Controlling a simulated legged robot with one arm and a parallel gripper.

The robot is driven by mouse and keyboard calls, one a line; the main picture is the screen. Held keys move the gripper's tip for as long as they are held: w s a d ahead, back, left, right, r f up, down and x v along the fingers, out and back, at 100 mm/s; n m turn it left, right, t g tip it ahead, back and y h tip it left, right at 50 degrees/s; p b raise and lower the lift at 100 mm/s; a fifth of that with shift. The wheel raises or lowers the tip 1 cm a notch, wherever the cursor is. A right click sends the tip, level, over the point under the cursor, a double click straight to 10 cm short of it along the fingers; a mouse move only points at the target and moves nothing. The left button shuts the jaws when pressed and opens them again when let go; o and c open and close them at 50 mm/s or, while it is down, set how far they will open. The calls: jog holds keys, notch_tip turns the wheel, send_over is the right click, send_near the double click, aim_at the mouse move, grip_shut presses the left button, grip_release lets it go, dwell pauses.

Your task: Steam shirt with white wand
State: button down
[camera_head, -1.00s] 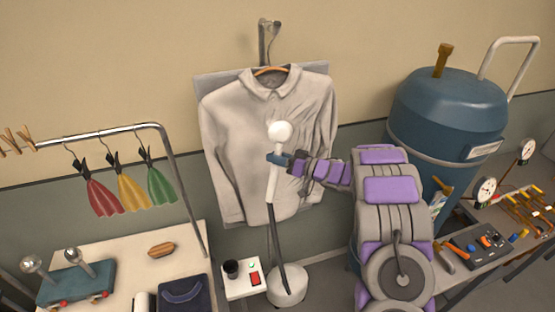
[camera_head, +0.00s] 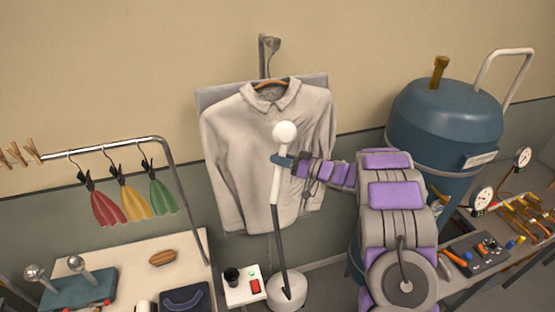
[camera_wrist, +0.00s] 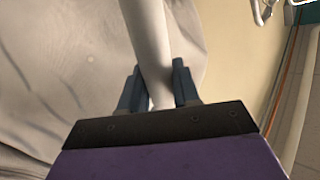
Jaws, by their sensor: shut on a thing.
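A light grey collared shirt (camera_head: 232,160) hangs on an orange-brown hanger from a wall bracket, in front of a grey board. The white wand (camera_head: 277,180) stands upright before the shirt, its round white head (camera_head: 285,132) over the shirt's middle in the picture. My gripper (camera_head: 282,161) is shut around the wand just below the head. In the wrist view my gripper's two blue-grey fingers (camera_wrist: 159,90) hold the white wand (camera_wrist: 147,40), with shirt cloth (camera_wrist: 55,60) behind. I cannot tell whether the head touches the cloth.
A white box with a red switch (camera_head: 243,286) and a round white base (camera_head: 287,290) stand below the shirt. A rail (camera_head: 110,146) with red, yellow and green cloths is at left, above a cream table (camera_head: 135,262). A large blue tank (camera_head: 445,118) and a tool bench are at right.

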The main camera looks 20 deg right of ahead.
jog(key=d, duration=0.8)
jog(key=shift+d, duration=0.25)
dwell(0.4)
notch_tip(320, 180, down, 37)
jog(key=b, duration=1.7)
jog(key=shift+s+d+f+b, duration=0.2)
jog(key=shift+d+b, duration=0.15)
jog(key=shift+d, duration=0.05)
dwell(2.3)
dwell(0.5)
